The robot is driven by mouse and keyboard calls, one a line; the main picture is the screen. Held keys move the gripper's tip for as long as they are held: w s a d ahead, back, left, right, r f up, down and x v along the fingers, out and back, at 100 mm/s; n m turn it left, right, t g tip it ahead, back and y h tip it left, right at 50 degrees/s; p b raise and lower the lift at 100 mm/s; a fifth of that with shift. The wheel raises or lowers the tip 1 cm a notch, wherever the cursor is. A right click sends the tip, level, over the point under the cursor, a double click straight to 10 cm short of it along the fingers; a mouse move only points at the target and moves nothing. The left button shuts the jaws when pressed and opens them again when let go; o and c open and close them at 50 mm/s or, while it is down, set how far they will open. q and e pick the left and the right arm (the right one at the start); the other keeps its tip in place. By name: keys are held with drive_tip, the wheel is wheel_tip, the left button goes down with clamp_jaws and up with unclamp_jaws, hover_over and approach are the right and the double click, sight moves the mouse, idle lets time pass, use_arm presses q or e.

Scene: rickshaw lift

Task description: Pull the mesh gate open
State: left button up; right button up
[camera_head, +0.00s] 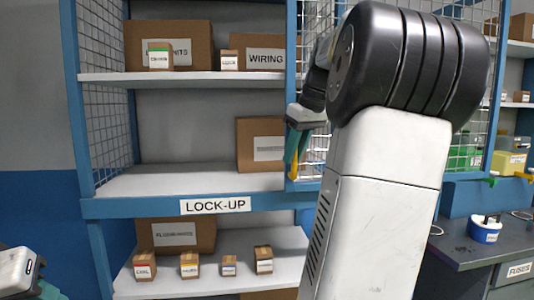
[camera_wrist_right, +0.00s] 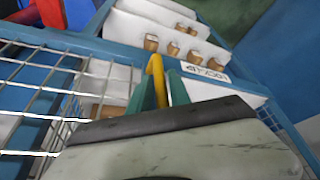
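The mesh gate (camera_head: 311,85) has a blue frame and wire mesh. In the head view it stands right of the uncovered LOCK-UP shelf front, partly hidden behind my right arm. Its mesh fills the left of the right wrist view (camera_wrist_right: 42,88). A yellow handle (camera_head: 294,164) is on its left edge. My right gripper (camera_head: 297,143) has teal fingers on either side of this handle and appears shut on it; the handle also shows between the fingers in the wrist view (camera_wrist_right: 156,72). My left gripper (camera_head: 45,288) is only partly in view at the lower left corner.
The blue shelf unit (camera_head: 140,207) holds cardboard boxes on several shelves, with a LOCK-UP label (camera_head: 215,205) on its front rail. A dark workbench (camera_head: 470,250) with a blue tape roll (camera_head: 485,232) stands at the right, near the gate.

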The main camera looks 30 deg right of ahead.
drive_tip(key=shift+o, duration=0.7)
drive_tip(key=v, duration=0.7)
drive_tip(key=shift+r, duration=0.35)
drive_tip(key=shift+s, duration=0.2)
